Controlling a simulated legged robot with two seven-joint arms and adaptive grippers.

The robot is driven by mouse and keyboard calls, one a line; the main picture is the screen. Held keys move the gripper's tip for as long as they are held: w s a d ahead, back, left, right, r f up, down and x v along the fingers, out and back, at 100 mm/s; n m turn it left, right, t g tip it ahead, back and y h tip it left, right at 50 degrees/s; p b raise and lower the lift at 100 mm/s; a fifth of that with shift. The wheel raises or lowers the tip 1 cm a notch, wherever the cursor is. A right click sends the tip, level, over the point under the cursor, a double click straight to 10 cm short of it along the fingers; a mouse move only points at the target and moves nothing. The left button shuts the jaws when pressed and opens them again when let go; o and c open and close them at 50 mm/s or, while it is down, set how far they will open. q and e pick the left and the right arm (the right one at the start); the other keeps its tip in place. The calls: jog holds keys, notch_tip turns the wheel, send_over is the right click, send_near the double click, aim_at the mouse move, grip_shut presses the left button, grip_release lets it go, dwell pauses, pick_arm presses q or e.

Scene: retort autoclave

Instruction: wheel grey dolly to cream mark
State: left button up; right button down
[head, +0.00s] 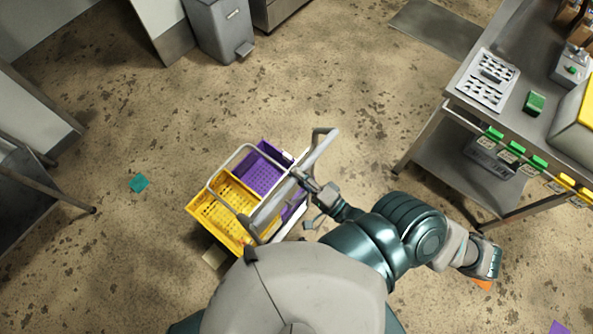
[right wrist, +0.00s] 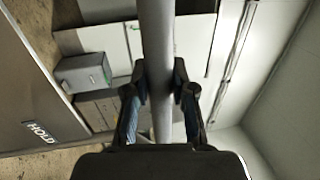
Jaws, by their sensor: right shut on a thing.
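The grey dolly carries a yellow crate (head: 220,210) and a purple crate (head: 258,172), and its deck is mostly hidden under them. Its grey handle (head: 318,152) rises on the side towards me. My right gripper (head: 317,192) is shut on the handle; the right wrist view shows the grey bar (right wrist: 158,30) between its fingers (right wrist: 161,88). A pale cream patch (head: 214,257) lies on the floor beside the yellow crate's lower corner, partly covered. It looks like the cream mark. My left gripper is not in view.
A teal mark (head: 138,182) lies left and an orange one (head: 483,285) right, partly behind my arm. A steel table (head: 440,160) stands right, a grey bin (head: 218,28) at the back. Furniture lines the left edge. Floor behind and left of the dolly is clear.

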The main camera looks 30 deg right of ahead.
jog(key=shift+s+a+f, duration=0.1)
jog(key=shift+s+f, duration=0.05)
jog(key=shift+f, duration=0.25)
jog(key=c, duration=1.1)
grip_release()
jog(key=shift+o, duration=0.8)
jog(key=shift+r, duration=0.25)
jog(key=v, duration=1.1)
jog(key=shift+s, duration=0.4)
